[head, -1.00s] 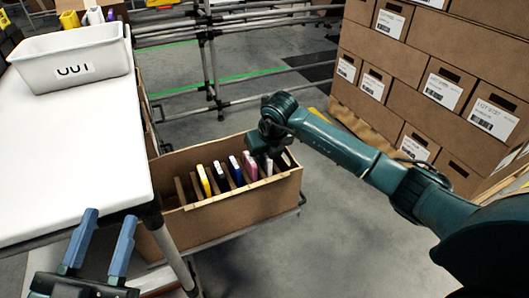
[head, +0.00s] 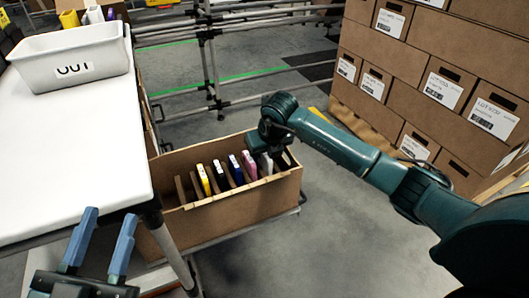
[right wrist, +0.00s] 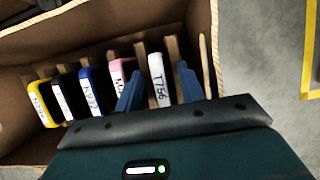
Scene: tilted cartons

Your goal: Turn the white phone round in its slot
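The white phone (right wrist: 159,80) stands on edge in its slot in the cardboard carton (head: 240,207), with a label reading T756 facing the wrist camera. In the head view only part of the white phone (head: 266,164) shows below my right gripper (head: 263,153). In the right wrist view the gripper's two blue fingers (right wrist: 159,72) stand one on each side of the phone, with small gaps, so it is open around it. The phone's lower part is hidden. My left gripper (head: 103,240) is open and empty beside the white table.
Left of the white phone stand a pink phone (right wrist: 119,76), a blue phone (right wrist: 93,92), a black phone (right wrist: 66,97) and a yellow phone (right wrist: 41,104), between brown dividers. A white bin (head: 70,62) stands on the white table (head: 75,140). Stacked cartons (head: 420,85) stand at right.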

